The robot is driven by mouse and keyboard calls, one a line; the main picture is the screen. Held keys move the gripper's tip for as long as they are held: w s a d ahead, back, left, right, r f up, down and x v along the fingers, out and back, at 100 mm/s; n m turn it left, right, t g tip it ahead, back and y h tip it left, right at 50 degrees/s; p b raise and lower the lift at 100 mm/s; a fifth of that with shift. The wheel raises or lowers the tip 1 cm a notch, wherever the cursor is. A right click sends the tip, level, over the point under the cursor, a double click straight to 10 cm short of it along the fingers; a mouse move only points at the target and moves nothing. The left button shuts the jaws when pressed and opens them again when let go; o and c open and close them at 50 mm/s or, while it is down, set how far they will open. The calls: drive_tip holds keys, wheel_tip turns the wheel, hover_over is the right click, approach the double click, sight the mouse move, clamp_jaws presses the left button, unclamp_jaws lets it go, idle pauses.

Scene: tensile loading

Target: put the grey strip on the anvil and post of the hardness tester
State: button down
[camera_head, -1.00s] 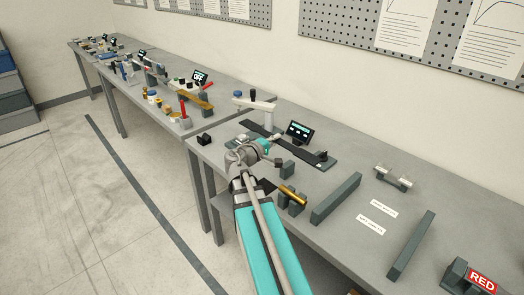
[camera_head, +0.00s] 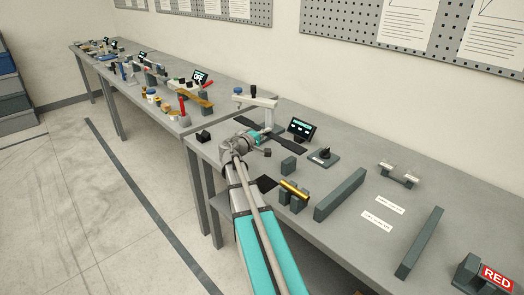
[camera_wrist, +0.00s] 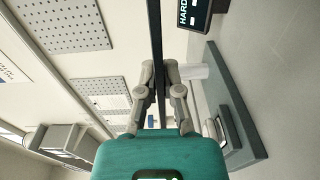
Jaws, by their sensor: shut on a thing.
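The hardness tester (camera_head: 261,102) is a white frame with an overhanging arm and dark top knob, near the back of the bench in the head view. Its dark display (camera_head: 302,129) stands to its right; part of it shows in the wrist view (camera_wrist: 194,14). My gripper (camera_head: 264,135) is shut on the dark grey strip (camera_head: 288,145), which extends to both sides of the jaws, by the tester's arm. In the wrist view the strip (camera_wrist: 157,35) runs upright between the fingertips (camera_wrist: 158,75). The anvil and any contact with the strip are hidden or too small to tell.
A plate with a black knob (camera_head: 324,155) sits right of the display.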

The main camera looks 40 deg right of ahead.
drive_tip(key=shift+w+d+f+b, duration=0.25)
drive_tip(key=shift+w+f+b, duration=0.4)
drive_tip(key=shift+f, duration=0.15)
drive_tip(key=shift+w+d+f+b, duration=0.2)
drive_tip(key=shift+w+f+b, duration=0.4)
drive_tip(key=shift+f, duration=0.2)
drive_tip(key=shift+w+d+f+b, duration=0.2)
drive_tip(key=shift+w+f+b, duration=0.2)
drive_tip(key=shift+f+b, duration=1.55)
drive_tip(key=shift+f, duration=0.15)
drive_tip(key=c, duration=0.8)
unclamp_jaws()
drive_tip(key=a, duration=0.4)
drive_tip(key=s+a, duration=0.1)
drive_tip(key=a, duration=0.7)
drive_tip(key=shift+s+r, duration=0.25)
drive_tip(key=shift+s, duration=0.1)
